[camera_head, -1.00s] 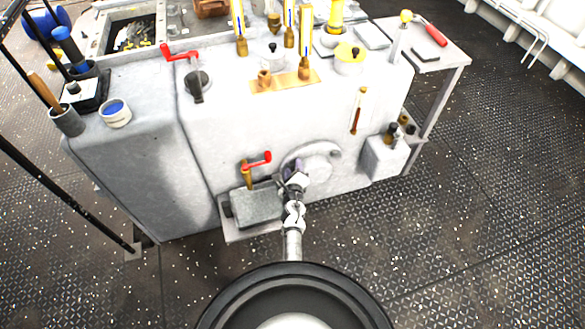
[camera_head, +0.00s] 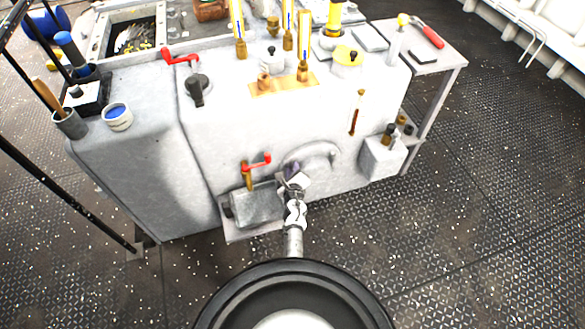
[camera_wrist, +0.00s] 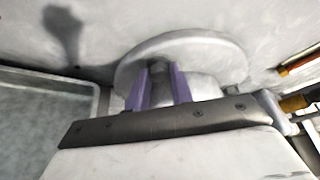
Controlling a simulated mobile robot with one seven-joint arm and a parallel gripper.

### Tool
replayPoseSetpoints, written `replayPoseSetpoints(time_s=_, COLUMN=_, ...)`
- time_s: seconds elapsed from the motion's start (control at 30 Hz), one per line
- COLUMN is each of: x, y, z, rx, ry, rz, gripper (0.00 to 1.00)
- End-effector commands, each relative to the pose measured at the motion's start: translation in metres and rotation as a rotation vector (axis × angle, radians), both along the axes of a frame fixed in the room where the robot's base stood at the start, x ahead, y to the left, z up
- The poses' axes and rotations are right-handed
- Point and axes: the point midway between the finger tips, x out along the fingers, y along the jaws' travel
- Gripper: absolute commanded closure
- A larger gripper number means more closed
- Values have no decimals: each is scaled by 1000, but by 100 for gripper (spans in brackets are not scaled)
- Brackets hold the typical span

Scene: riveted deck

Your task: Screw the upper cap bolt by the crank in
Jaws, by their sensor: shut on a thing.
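The pale round cap (camera_head: 318,153) is on the lower front of the grey machine block. My gripper (camera_head: 292,170) is in front of its left part and hides some of it. In the wrist view the cap (camera_wrist: 205,52) fills the upper middle. My gripper's two purple fingers (camera_wrist: 162,85) are close together against the cap, shut on a small grey bolt (camera_wrist: 160,72) between them. The bolt is mostly hidden, and how deep it sits cannot be told. The red-handled crank (camera_head: 262,160) with its brass shaft is left of the cap.
A grey box on a ledge (camera_head: 257,205) is just below the crank, left of my gripper. A small pale box (camera_head: 381,158) juts out at the right. A second red crank (camera_head: 180,58) is at the upper left. The deck (camera_head: 440,230) at the right is clear.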

Motion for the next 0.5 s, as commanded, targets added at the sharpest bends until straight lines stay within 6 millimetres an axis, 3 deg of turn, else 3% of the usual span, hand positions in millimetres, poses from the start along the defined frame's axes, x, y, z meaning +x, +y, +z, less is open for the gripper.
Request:
replayPoseSetpoints(time_s=0.17, x=1, y=-2, z=9, rx=127, ry=43, rz=-1, gripper=100)
replayPoseSetpoints(time_s=0.5, x=2, y=-6, z=7, rx=433, ry=141, rz=-2, gripper=100)
